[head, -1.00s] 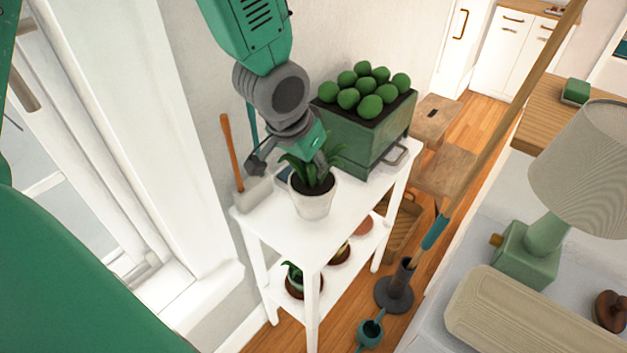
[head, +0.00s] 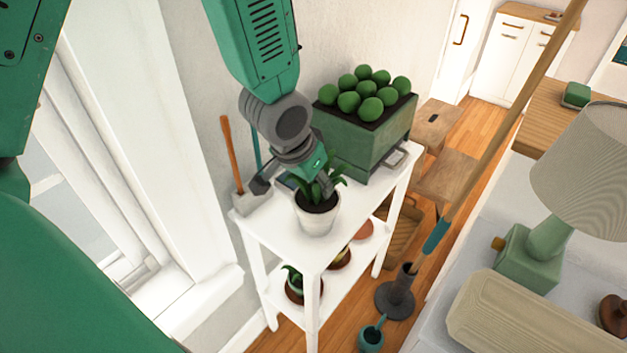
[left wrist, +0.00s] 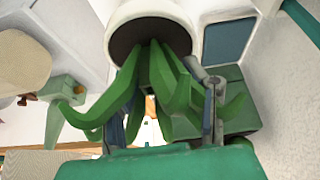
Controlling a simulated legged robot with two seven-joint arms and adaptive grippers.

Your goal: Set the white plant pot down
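The white plant pot (head: 317,216) with long green leaves stands upright over the white shelf's top, towards its front corner; I cannot tell whether its base touches. In the left wrist view the pot (left wrist: 201,35) is at the top, with leaves hanging across the middle. My left gripper (head: 296,187) is among the leaves, just above the pot. Its fingers are wide apart, with leaves between them (left wrist: 162,105). The right fingertip in the wrist view is close to the rim; the other is partly hidden by leaves, so its hold is unclear. My right gripper is not in view.
A green planter (head: 365,140) with round plants stands behind the pot on the white shelf (head: 268,228). A small shovel (head: 232,160) stands at the shelf's left. Bare shelf top lies around the pot. A lamp (head: 548,240) stands on the right.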

